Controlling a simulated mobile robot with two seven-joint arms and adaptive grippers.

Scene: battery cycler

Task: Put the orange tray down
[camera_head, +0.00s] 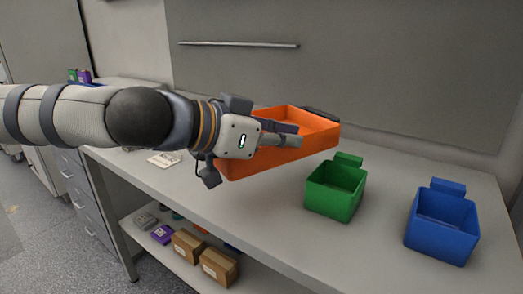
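The orange tray (306,150) is at the middle of the view, over the white bench (267,205). It looks slightly tilted and seems a little above the bench top, but the gap is hard to judge. My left gripper (290,136) reaches in from the left, with its fingers at the tray's near wall, and appears shut on it. The gripper and wrist hide the tray's left part and some of its inside. My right gripper is not in view.
A green bin (336,190) and a blue bin (442,226) stand on the bench to the right of the tray. A dark object (321,113) shows partly behind the tray. Brown boxes (219,267) sit on the lower shelf. The bench front between tray and green bin is clear.

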